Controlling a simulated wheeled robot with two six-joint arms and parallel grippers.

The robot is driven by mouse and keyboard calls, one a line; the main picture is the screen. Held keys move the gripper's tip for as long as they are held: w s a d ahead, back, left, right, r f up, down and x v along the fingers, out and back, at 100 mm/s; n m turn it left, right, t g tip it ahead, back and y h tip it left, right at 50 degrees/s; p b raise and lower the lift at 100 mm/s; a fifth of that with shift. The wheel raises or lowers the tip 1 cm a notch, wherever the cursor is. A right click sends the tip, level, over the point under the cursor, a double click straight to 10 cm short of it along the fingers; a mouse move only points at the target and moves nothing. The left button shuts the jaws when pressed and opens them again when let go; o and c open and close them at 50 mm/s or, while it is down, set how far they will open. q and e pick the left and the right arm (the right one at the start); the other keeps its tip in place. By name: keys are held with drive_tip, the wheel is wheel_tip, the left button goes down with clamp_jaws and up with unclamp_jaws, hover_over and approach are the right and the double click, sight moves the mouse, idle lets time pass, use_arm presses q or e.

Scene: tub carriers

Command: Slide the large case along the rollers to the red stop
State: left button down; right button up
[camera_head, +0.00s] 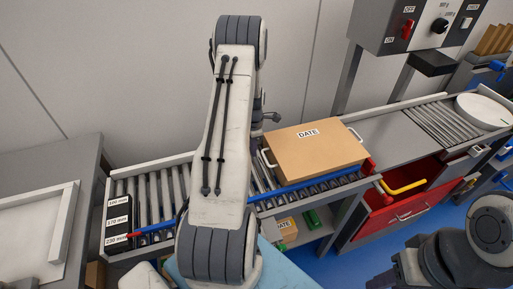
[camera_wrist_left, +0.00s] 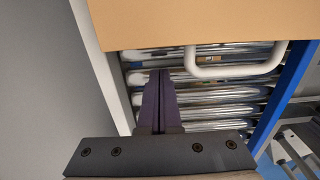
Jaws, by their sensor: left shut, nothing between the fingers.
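The large case (camera_head: 315,155) is a tan box labelled DATE with white handles. It lies at the right end of the rollers (camera_head: 150,190). A red piece, which looks like the red stop (camera_head: 368,166), shows at its right front corner; I cannot tell whether they touch. My left gripper (camera_head: 271,117) is at the case's left end, mostly hidden behind my arm. In the left wrist view its dark fingers (camera_wrist_left: 160,76) are shut and empty, pointing at the case's near edge (camera_wrist_left: 200,25), beside the white handle (camera_wrist_left: 235,70). My right gripper is not visible.
A blue rail (camera_head: 300,187) runs along the front of the rollers. Right of the case are a grey table, a control box (camera_head: 420,22) and a red drawer (camera_head: 405,210) with a yellow handle. A wall stands behind. A smaller DATE box (camera_head: 284,227) sits below the rollers.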

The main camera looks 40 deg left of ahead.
use_arm(q)
drive_tip(key=r, duration=0.2)
drive_tip(key=r+b, duration=0.1)
drive_tip(key=r, duration=0.1)
drive_tip(key=shift+w+d, duration=0.2)
drive_tip(key=shift+d, duration=0.2)
wheel_tip(320, 180, up, 6)
drive_tip(key=shift+s+a+b, duration=0.3)
drive_tip(key=shift+a, duration=0.05)
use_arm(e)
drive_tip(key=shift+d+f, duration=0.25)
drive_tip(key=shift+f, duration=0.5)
